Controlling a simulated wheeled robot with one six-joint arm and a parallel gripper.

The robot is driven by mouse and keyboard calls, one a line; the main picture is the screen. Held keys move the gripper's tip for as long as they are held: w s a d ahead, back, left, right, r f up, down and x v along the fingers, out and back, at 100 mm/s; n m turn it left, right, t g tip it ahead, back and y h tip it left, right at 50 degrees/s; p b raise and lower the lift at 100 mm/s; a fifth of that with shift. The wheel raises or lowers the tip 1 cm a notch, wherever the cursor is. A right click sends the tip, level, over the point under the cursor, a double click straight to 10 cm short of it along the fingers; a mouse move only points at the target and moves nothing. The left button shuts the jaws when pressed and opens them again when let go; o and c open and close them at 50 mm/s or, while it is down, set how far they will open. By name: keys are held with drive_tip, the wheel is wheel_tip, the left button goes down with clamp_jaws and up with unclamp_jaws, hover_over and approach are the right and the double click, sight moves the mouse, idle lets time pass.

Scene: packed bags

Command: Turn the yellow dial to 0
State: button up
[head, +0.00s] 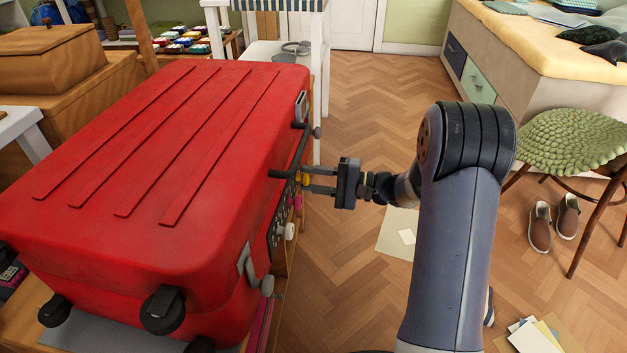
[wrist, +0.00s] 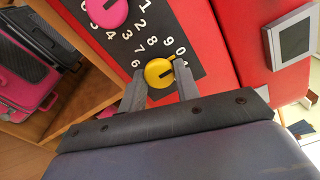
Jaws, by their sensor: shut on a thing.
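The yellow dial (wrist: 158,73) sits on a black number plate on the side of the red suitcase (head: 160,150). In the wrist view a dark mark on it points right and slightly up, to the area of the 0, but I cannot tell the exact digit. My gripper (wrist: 160,80) has one finger on each side of the dial and is shut on it. In the head view my gripper (head: 306,181) reaches the suitcase's right side from the right. The dial (head: 305,179) shows there only as a small yellow spot between the fingers.
A pink dial (wrist: 107,12) with its own digits lies up and left of the yellow one. A black handle (head: 296,160) sticks out from the suitcase close to my gripper. A stool with a green cushion (head: 570,140) and shoes (head: 553,222) stand right.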

drive_tip(key=o, duration=0.9)
drive_tip(key=shift+o, duration=0.2)
drive_tip(key=shift+d, duration=0.1)
drive_tip(key=p+v, duration=0.3)
drive_tip(key=v, duration=0.7)
drive_tip(key=shift+d, duration=0.3)
drive_tip(key=shift+s, duration=0.1)
drive_tip(key=b+x, duration=0.2)
drive_tip(key=x, duration=0.8)
drive_tip(key=shift+a+m, duration=0.3)
drive_tip(key=shift+a, duration=0.1)
drive_tip(key=shift+f+b, duration=0.1)
drive_tip(key=shift+b, duration=0.35)
